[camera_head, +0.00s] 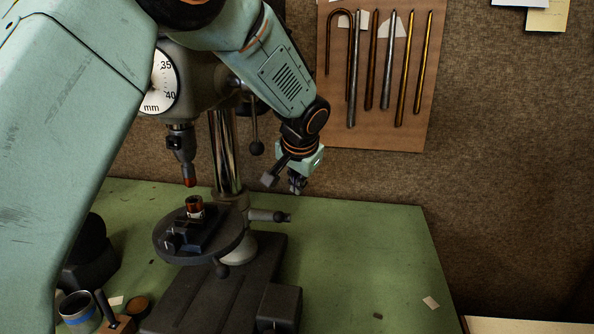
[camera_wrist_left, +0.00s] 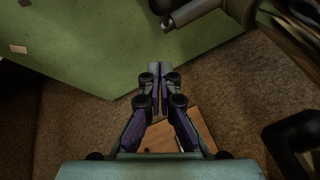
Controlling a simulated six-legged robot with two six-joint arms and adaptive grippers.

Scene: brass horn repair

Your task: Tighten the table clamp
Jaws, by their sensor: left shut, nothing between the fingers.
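A drill press stands on the green bench. Its round dark table (camera_head: 170,250) sits on a polished column (camera_head: 226,150). A short clamp handle (camera_head: 268,216) with a dark end sticks out to the right of the column, level with the table. A grey rod end that looks like this handle also shows at the top of the left wrist view (camera_wrist_left: 188,14). My left gripper (camera_head: 297,187) is shut and empty, above and right of the handle and apart from it. Its shut fingers also show in the left wrist view (camera_wrist_left: 161,68). My right gripper is not in view.
A small vise (camera_head: 187,236) on the round table holds a copper-coloured part (camera_head: 194,206) under the red-tipped spindle (camera_head: 189,178). A board of metal rods (camera_head: 390,135) hangs on the wall. A tin (camera_head: 77,311) stands front left. The bench's right side (camera_head: 370,250) is mostly clear.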

